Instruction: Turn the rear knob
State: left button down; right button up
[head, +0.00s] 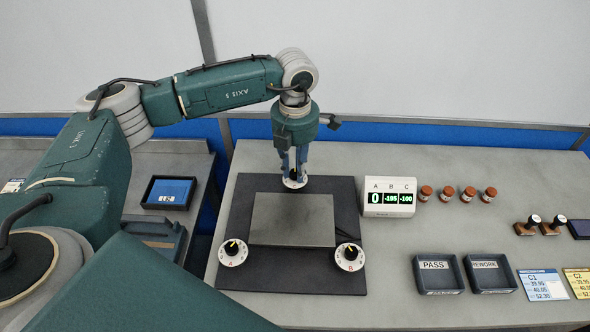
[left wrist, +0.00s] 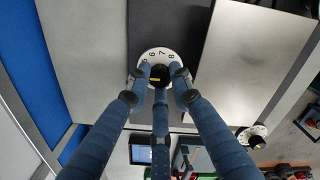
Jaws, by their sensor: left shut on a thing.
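The rear knob (head: 295,183) has a white dial with black numbers and a dark centre, at the back edge of the dark base plate (head: 226,211). In the head view my left gripper (head: 292,170) points straight down onto it. In the left wrist view the blue fingers (left wrist: 160,78) are closed around the dark cap of the rear knob (left wrist: 152,56); numbers 5 to 8 show on the dial. The fingers hide part of the knob. My right gripper is not in view.
A grey block (head: 291,220) sits just in front of the rear knob. Two front knobs stand at left (head: 232,252) and right (head: 349,256). A display (head: 389,197) reads A 0, B -195, C -100. Several brown-capped jars (head: 447,193) and trays marked PASS (head: 438,274) and REWORK (head: 490,273) are at right.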

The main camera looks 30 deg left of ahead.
aim_at(295, 171)
pick_arm(q)
jog(key=shift+w+r, duration=0.1)
jog(key=c, duration=1.5)
grip_release()
jog(key=shift+c, duration=0.2)
notch_tip(295, 171, up, 12)
